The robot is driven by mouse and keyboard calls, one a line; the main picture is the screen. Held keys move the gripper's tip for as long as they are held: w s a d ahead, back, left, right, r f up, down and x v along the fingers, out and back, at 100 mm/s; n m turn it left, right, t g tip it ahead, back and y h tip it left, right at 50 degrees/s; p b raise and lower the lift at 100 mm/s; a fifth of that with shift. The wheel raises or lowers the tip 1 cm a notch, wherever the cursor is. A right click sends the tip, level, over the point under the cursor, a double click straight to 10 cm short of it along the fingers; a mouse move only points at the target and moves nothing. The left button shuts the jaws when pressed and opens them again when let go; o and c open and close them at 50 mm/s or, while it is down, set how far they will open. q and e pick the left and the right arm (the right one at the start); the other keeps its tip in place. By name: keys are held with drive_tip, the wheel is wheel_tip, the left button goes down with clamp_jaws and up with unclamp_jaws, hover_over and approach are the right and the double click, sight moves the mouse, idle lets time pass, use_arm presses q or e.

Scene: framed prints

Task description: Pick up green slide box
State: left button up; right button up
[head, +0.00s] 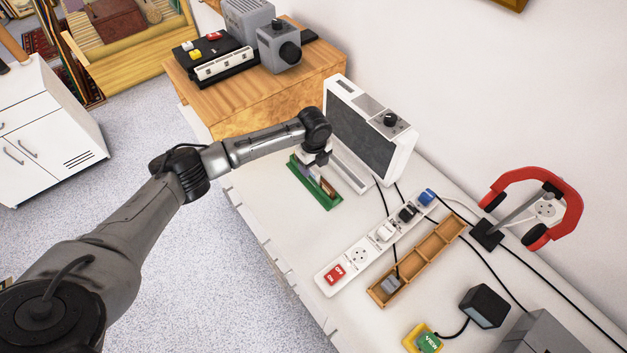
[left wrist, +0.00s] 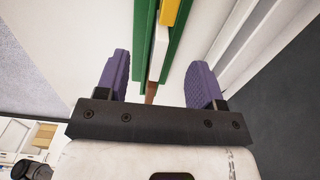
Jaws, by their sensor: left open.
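The green slide box (head: 322,198) lies on the white table, in front of the grey and white device, with slides showing inside it. In the left wrist view the green box (left wrist: 143,50) shows its green walls, with white and yellow pieces between them. My left gripper (head: 318,160) is over the far end of the box. In the left wrist view my left gripper (left wrist: 160,78) is open, its two purple fingers apart on either side of the box's line. No contact with the box shows. My right gripper is not in view.
The grey and white device (head: 362,135) stands close behind the box. A white power strip (head: 375,243) and a wooden tray (head: 417,262) lie to the right. Red headphones (head: 565,205) stand further right. Cables cross the table. The table's front edge is near the box.

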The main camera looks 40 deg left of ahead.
sight(313, 179)
use_arm(q)
drive_tip(key=shift+s+d+f+b, duration=0.1)
drive_tip(key=shift+f+b, duration=0.25)
drive_tip(key=shift+f, duration=1)
drive_tip(key=shift+s+f+b, duration=0.1)
drive_tip(key=shift+f+b, duration=0.25)
drive_tip(key=shift+f, duration=0.95)
drive_tip(key=shift+c, duration=0.3)
clamp_jaws()
drive_tip(key=shift+r, duration=0.1)
